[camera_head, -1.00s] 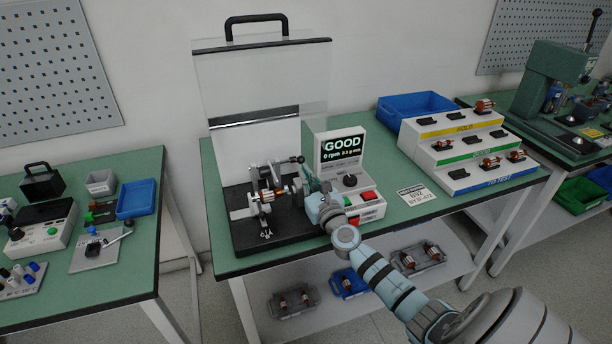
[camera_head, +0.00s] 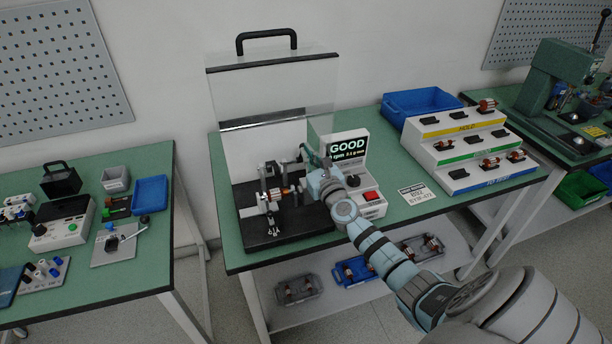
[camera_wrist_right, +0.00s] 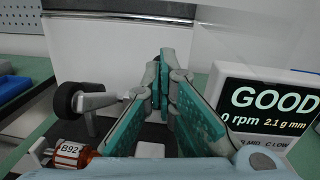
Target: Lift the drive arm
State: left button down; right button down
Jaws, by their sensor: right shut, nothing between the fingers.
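The drive arm (camera_wrist_right: 105,100) is a grey bar with a black roller at its left end in the right wrist view; its right end reaches close to my fingers. In the head view the drive arm (camera_head: 284,163) stands above the rotor on the black machine base (camera_head: 262,242). The rotor (camera_wrist_right: 76,153), copper coloured and labelled B92, lies below the roller. My right gripper (camera_head: 311,158) is shut and empty, beside the arm's right end; its teal fingers (camera_wrist_right: 160,88) meet at the tips. Whether they touch the arm is hard to tell. My left gripper is out of view.
A clear guard (camera_head: 272,90) with a black handle stands raised behind the machine. A display (camera_head: 347,146) reading GOOD and 0 rpm is just right of my gripper. A stepped rack (camera_head: 465,150) stands farther right.

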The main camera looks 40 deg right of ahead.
jog(key=shift+w+d+r, duration=0.25)
jog(key=shift+w+r, duration=0.2)
jog(key=shift+w, duration=0.1)
dwell(0.4)
